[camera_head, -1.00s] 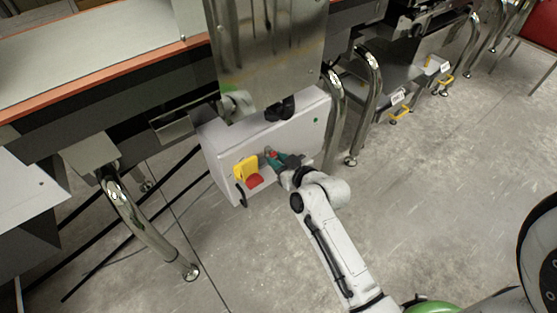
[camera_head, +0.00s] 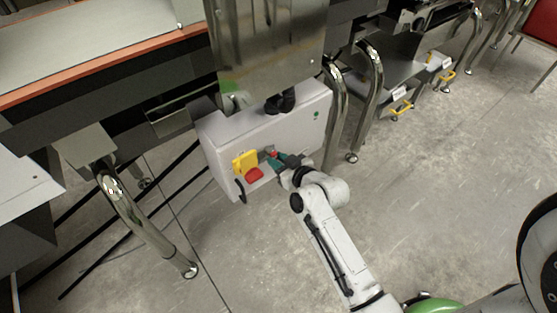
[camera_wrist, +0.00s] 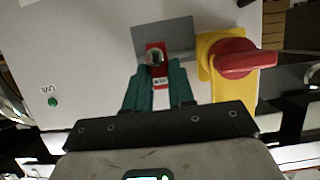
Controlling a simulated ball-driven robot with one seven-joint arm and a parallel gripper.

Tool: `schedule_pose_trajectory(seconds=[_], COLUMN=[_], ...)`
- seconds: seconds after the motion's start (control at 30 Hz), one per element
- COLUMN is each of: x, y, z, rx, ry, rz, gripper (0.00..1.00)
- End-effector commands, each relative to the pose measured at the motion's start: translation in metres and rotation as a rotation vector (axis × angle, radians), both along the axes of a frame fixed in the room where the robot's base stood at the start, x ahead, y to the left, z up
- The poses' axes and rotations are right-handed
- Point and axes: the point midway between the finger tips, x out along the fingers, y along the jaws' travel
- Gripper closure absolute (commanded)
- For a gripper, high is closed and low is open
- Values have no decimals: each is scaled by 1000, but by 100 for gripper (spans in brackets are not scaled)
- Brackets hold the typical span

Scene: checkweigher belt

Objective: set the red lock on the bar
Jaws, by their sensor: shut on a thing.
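The red lock (camera_wrist: 157,75) is between the two green fingers of my gripper (camera_wrist: 159,86), which is shut on it. A round metallic part shows at the lock's upper end. Behind it is a flat grey plate (camera_wrist: 178,35) on the front of a pale box (camera_wrist: 90,45). I cannot make out a separate bar, nor whether the lock touches anything there. In the head view my gripper (camera_head: 277,160) is at the box front, just right of a yellow plate (camera_head: 243,162) with a red handle (camera_head: 254,175). The lock is only a small red spot there.
The red handle (camera_wrist: 240,58) sticks out close to the right of my gripper. A green round button (camera_wrist: 53,101) is on the box at left. Metal legs (camera_head: 337,120) stand right of the box. The floor (camera_head: 450,190) at right is clear.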

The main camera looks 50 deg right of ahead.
Motion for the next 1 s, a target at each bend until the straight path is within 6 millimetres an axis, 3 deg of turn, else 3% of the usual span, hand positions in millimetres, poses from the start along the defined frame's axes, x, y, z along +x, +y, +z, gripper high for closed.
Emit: schedule_pose_trajectory(seconds=[0.23,0.27,0.53,0.83,1.0], x=[0,0,0,-2,-20], y=[0,-1,0,1,7], z=[-7,-6,-6,-6,2], rx=[-1,-1,-1,1,3], ry=[-2,-2,-1,2,2], rz=[-1,-1,-1,0,0], gripper=[100,74,48,47,47])
